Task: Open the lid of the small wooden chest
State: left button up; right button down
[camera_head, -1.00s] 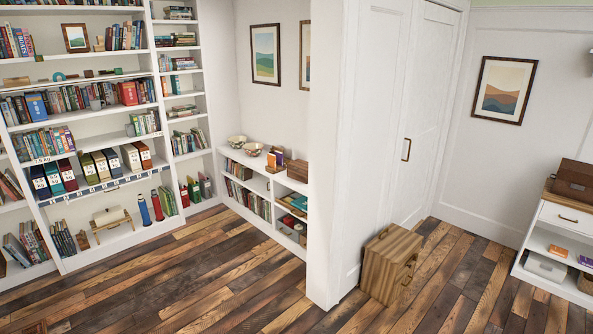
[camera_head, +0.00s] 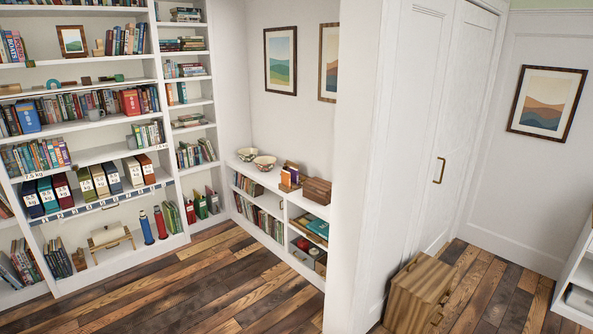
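A small brown wooden box (camera_head: 317,190) stands on top of the low white shelf, right of an organizer. Its lid looks shut, though it is small in the picture. A striped wooden box-like cabinet (camera_head: 418,292) with handles stands on the floor by the white door, cut by the bottom edge. I cannot tell for certain which one is the chest. Neither of my grippers shows.
A tall white bookcase (camera_head: 155,120) with books and binders fills the left. The low white shelf (camera_head: 285,206) carries two bowls (camera_head: 264,163) and an organizer (camera_head: 289,178). A white wall end (camera_head: 352,180) juts out beside it. The plank floor (camera_head: 200,285) in front is clear.

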aim_at(315, 183)
jog(key=z, duration=0.2)
jog(key=i, duration=2.4)
jog(key=u, duration=0.55)
jog(key=i, duration=0.75)
jog(key=u, duration=0.15)
